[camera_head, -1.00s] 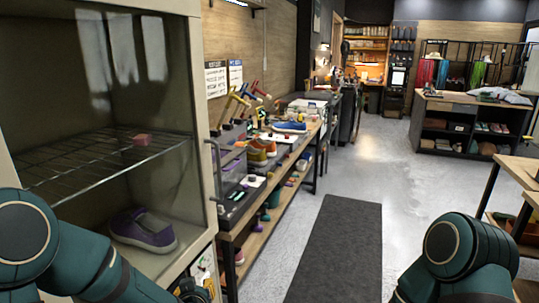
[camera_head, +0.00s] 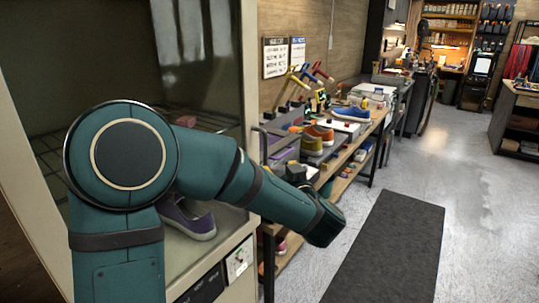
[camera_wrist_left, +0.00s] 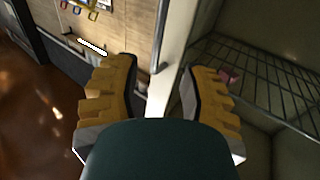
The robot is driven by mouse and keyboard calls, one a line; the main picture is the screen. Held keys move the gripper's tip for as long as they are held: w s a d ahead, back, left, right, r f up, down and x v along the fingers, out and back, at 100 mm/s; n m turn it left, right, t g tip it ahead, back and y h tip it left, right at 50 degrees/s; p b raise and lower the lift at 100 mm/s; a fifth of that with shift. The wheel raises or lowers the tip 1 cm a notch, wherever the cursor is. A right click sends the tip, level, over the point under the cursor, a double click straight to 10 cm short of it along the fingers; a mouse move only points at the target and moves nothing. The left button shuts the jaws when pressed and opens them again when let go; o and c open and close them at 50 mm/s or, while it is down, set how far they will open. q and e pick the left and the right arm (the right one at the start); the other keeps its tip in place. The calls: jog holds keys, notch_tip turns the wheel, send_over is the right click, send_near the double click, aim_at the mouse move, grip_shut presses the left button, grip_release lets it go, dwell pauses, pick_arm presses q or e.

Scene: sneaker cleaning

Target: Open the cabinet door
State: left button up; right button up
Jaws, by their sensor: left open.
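The cabinet (camera_head: 246,70) stands at left, its glass door looking shut. Its upright handle (camera_head: 264,146) is on the right-hand frame, just above my left forearm in the head view. In the left wrist view, my left gripper (camera_wrist_left: 158,76) is open, with its yellow-brown fingers spread either side of the pale door frame (camera_wrist_left: 178,40). The dark handle (camera_wrist_left: 161,38) shows between and beyond the fingertips; contact cannot be told. In the head view my left arm reaches across the cabinet front and its fingers are hardly visible. My right gripper is out of view.
Inside the cabinet are a wire shelf (camera_wrist_left: 275,80) with a pink block (camera_wrist_left: 229,75) and a purple shoe (camera_head: 190,220). A workbench (camera_head: 345,160) with shoes and tools stands close on the right. A dark mat (camera_head: 390,250) lies on open floor.

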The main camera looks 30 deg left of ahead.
aim_at(266, 155)
pick_arm(q)
jog(key=x, duration=1)
jog(key=shift+w+b, duration=0.2)
jog(key=shift+b, duration=0.2)
jog(key=shift+d, duration=0.1)
grip_shut()
